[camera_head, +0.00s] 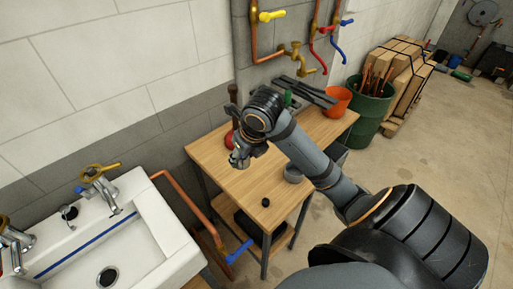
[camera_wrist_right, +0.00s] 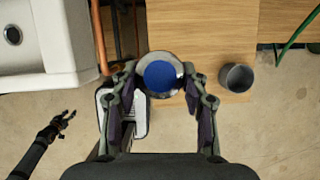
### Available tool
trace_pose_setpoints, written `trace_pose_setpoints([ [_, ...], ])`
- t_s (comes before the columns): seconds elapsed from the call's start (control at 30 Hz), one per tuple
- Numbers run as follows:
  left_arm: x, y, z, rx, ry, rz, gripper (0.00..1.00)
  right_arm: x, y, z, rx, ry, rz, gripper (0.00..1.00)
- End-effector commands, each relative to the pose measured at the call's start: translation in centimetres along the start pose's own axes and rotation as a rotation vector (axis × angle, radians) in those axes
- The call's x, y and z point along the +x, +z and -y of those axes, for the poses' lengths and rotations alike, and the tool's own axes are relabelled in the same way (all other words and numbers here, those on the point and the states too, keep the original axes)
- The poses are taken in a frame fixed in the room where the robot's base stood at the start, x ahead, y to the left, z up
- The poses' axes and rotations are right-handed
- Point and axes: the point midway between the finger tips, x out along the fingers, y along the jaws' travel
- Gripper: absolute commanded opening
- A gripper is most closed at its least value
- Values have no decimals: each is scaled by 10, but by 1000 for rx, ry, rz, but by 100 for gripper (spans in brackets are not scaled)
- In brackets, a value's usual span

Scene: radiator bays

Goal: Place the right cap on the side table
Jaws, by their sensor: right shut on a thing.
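My right gripper (camera_head: 238,160) is above the wooden side table (camera_head: 225,182) in the head view. In the right wrist view my right gripper (camera_wrist_right: 160,80) is shut on a round cap (camera_wrist_right: 162,75) with a blue face and a pale rim, over the table's edge (camera_wrist_right: 215,92). In the head view the held cap is too small to make out clearly. A small black cap-like piece (camera_head: 265,202) lies on the table near its front corner. A dark gripper, apparently my left (camera_wrist_right: 62,123), shows at the lower left of the wrist view; its jaw state is unclear.
A grey cup (camera_head: 293,173) stands on the table near my forearm. An orange pot (camera_head: 337,101) and dark tools (camera_head: 306,91) are farther back. A white sink (camera_head: 140,247) is at the left, beside a copper pipe (camera_head: 180,192). A green barrel (camera_head: 372,110) stands behind.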

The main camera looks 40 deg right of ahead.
Motion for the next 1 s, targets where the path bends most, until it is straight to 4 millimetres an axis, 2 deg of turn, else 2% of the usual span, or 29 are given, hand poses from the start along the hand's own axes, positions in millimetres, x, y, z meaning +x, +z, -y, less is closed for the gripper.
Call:
trace_pose_setpoints([
  [0.03, 16, 3, 0, 0, -1, 2, 40, 24, -21, -15, -21, 23, -4, 12],
  [0.1, 25, 4, 0, 1, -2, 3, 40, 40, -41, -29, -48, 36, -2, 12],
  [0.2, 31, 4, -1, 1, -2, 2, 40, 50, -59, -39, -65, 42, 0, 12],
  [0.3, 32, 4, -1, 1, -2, 2, 40, 52, -65, -42, -71, 40, 2, 12],
  [0.37, 31, 4, -1, 1, -2, 2, 40, 52, -65, -42, -73, 39, 2, 12],
  [0.47, 43, 4, -2, 1, -2, 0, 40, 60, -63, -38, -78, 35, 5, 12],
  [0.7, 109, 7, -7, 0, -1, -5, 40, 97, -42, -10, -72, 30, 7, 12],
  [0.87, 98, 6, -9, -1, 1, -5, 40, 115, -14, 16, -68, 37, -2, 12],
  [1.0, 99, 6, -9, -1, 1, -6, 40, 150, -8, 30, -68, 40, -1, 12],
])
